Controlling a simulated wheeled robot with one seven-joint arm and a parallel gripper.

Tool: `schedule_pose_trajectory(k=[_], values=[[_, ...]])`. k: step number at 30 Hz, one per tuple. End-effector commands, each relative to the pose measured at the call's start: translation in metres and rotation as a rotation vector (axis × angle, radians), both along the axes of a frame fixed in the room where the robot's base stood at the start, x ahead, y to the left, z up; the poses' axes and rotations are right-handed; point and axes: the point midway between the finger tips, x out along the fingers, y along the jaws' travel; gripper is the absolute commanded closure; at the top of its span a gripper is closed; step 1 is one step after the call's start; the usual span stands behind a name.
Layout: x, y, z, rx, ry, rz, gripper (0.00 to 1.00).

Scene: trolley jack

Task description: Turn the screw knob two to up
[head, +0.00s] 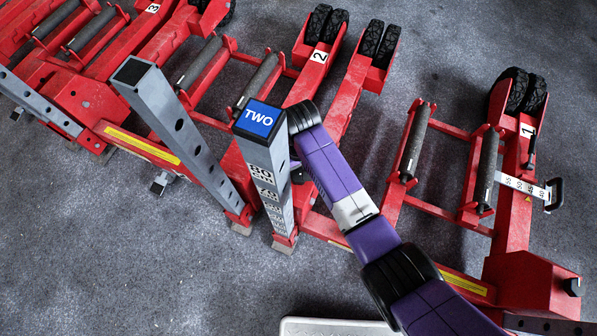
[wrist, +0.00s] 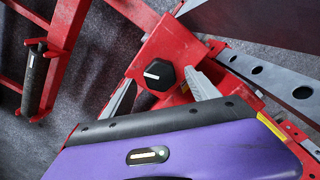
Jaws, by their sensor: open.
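The black screw knob two (wrist: 159,75) sits on a red block of the jack in the wrist view. It has a white mark that points to the left in that picture. My gripper (wrist: 160,77) shows as two grey fingers, apart, one on each side of the knob. I cannot tell whether they touch it.
Red trolley jack 2 (head: 335,85) has rollers and black wheels. Jack 1 (head: 510,210) stands at the right and jack 3 (head: 120,60) at the upper left. A second perforated grey post (head: 180,130) leans beside the TWO post. Grey floor (head: 130,270) is clear at the lower left.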

Motion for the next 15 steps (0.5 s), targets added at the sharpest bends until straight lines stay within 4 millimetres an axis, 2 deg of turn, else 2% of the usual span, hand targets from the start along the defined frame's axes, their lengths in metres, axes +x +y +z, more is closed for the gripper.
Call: schedule_pose_trajectory(k=[4, 14, 15], values=[[0.0002, 0.0002, -0.014, 0.0, 0.0, 0.0, 0.31], [0.0004, 0.0003, -0.0169, 0.001, -0.002, 0.0, 0.31], [0.0004, 0.0002, -0.0169, 0.001, -0.002, 0.0, 0.37]])
